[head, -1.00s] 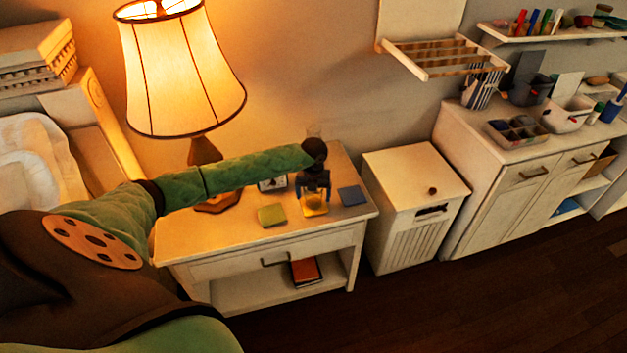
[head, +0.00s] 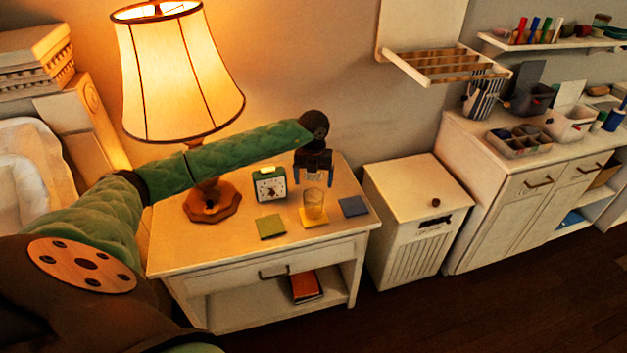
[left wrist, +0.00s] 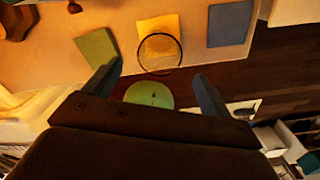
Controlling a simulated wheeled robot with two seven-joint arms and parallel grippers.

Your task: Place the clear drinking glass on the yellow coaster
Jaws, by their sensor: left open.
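The clear drinking glass (head: 314,201) stands upright on the yellow coaster (head: 314,224) near the front of the nightstand. In the left wrist view, the round rim of the glass (left wrist: 159,72) shows over the edge of the yellow coaster (left wrist: 147,24). My left gripper (head: 314,180) is open and empty, just above and behind the glass in the head view. In the left wrist view its two fingers (left wrist: 158,70) are spread apart, with the glass ahead of them and not held. My right gripper is not in view.
A green coaster (head: 270,226) lies left of the yellow one and a blue coaster (head: 353,206) to its right. A green alarm clock (head: 269,185) and a lit lamp (head: 208,200) stand behind. A white cabinet (head: 415,185) is right of the nightstand.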

